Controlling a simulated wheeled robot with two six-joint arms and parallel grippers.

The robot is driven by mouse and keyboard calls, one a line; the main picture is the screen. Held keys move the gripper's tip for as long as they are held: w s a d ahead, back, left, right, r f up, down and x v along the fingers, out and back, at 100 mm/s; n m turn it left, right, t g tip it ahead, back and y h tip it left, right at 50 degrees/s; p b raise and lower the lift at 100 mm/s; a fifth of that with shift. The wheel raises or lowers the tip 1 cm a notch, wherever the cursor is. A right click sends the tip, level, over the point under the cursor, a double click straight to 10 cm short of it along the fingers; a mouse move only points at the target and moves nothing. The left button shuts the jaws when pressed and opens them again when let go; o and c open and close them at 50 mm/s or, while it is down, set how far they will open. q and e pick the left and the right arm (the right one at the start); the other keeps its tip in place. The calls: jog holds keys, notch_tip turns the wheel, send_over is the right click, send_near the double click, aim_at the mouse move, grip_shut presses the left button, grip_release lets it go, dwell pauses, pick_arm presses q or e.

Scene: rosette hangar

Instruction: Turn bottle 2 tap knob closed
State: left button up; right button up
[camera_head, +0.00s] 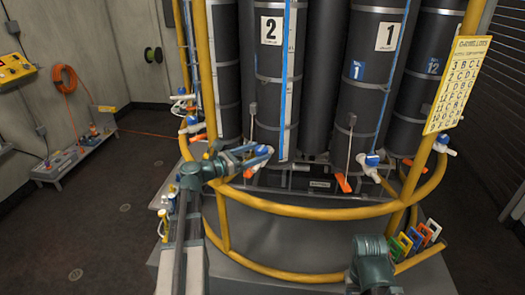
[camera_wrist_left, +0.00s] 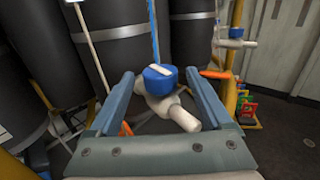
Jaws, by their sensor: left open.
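Bottle 2 (camera_head: 271,70) is a dark cylinder with a white "2" label in the head view. Its tap shows near the bottle's lower end, with a blue tap knob (camera_head: 262,149). In the left wrist view the knob (camera_wrist_left: 158,79) is blue with a white stripe on top, on a white tap body (camera_wrist_left: 181,117) whose spout points down to the right. My left gripper (camera_head: 260,156) is open, its two fingers on either side of the tap. I see gaps between the fingers and the knob.
Yellow rails (camera_head: 320,211) curve in front of the bottles. Bottle 1 (camera_head: 372,90) has a similar blue-knobbed tap (camera_head: 372,160) to the right. A yellow chart (camera_head: 457,82) is on the right post. Open floor lies on both sides.

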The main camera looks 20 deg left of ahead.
pick_arm(q)
jog(key=shift+x, duration=1.3)
grip_shut()
